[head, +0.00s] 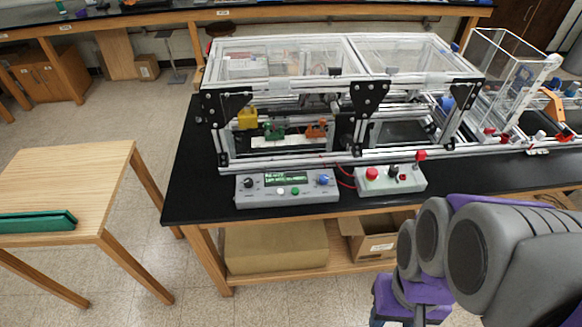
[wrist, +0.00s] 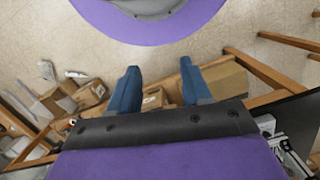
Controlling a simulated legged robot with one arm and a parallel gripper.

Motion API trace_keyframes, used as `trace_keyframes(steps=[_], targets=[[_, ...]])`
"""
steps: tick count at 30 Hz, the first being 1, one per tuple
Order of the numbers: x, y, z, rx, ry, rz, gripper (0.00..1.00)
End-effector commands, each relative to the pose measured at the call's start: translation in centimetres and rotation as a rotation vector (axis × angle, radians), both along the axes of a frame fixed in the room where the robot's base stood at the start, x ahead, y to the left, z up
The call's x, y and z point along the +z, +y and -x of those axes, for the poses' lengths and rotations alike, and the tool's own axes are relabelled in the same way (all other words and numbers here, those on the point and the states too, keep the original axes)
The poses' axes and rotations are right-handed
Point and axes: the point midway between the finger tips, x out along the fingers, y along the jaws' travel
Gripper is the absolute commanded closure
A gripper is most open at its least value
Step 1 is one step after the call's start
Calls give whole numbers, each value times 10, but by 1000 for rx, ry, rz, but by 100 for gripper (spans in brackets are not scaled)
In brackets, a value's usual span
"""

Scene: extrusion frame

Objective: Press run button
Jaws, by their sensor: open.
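A grey control box (head: 287,189) with a lit green display sits on the front of the black bench. It has a black knob at left, a blue knob at right, and a white and a green button (head: 295,191) below the display. I cannot read which is marked run. A second grey box (head: 391,180) to its right carries a large red button (head: 372,174) and smaller controls. My gripper's blue fingers (wrist: 160,88) are apart and empty in the wrist view, over the floor and boxes. In the head view my arm is at lower right, apart from both boxes.
A clear-topped extrusion frame (head: 340,95) stands behind the control boxes. A clear upright box (head: 505,75) is at right. A wooden table (head: 75,180) with a green tray is at left. Cardboard boxes (head: 275,247) lie on the shelf under the bench.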

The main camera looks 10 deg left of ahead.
Motion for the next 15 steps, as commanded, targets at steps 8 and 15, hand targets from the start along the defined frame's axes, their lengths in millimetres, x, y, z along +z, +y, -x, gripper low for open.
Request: trace_keyframes(steps=[8, 15], targets=[[10, 6, -46, 159, -11, -19, 79], [20, 20, -114, 402, -32, -46, 100]])
